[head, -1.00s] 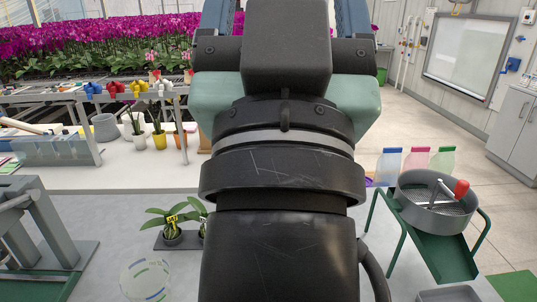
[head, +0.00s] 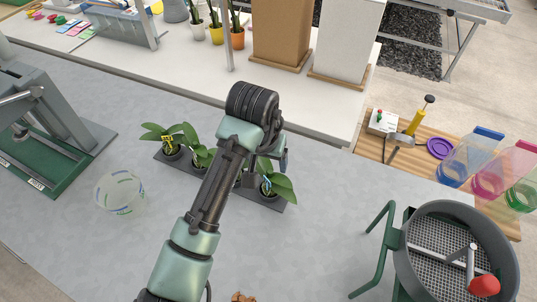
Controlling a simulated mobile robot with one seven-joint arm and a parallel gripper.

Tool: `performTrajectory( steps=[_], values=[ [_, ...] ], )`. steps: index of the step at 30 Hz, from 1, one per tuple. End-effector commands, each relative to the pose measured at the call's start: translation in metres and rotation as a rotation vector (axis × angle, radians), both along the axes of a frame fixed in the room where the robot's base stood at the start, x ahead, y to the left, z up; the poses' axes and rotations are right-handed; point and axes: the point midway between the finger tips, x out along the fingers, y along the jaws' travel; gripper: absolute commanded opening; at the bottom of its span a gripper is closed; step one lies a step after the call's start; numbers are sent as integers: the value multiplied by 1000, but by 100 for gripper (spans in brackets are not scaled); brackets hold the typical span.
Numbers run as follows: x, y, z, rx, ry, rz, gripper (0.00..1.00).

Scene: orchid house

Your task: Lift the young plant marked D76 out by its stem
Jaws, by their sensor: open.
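A dark tray (head: 270,200) on the grey bench holds a row of young plants in small dark pots. The leftmost plant (head: 170,140) has a yellow tag, and a second plant (head: 203,155) stands beside it. Another plant (head: 278,185) with a pale blue tag stands at the right end. The middle of the row is hidden behind my arm. The tag writing is too small to read, so I cannot tell which plant is D76. My gripper (head: 268,170) hangs over the right part of the row, open, its fingers largely hidden by my wrist.
A clear round dish (head: 120,192) lies left of the tray, near a grey and green press (head: 60,130). A round sieve (head: 455,255) on a green stand is at lower right. Bottles (head: 470,155) and small tools stand at right. Bare bench lies in front of the tray.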

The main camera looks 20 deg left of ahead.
Motion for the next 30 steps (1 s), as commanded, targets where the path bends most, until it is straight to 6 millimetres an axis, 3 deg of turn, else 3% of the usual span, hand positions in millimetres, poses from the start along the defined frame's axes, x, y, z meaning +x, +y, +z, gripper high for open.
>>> performTrajectory(
  steps=[18, 30],
  values=[
    [12, 2, -47, 2, 1, 1, 75],
    [13, 2, -48, 1, 0, 0, 75]
  ],
)
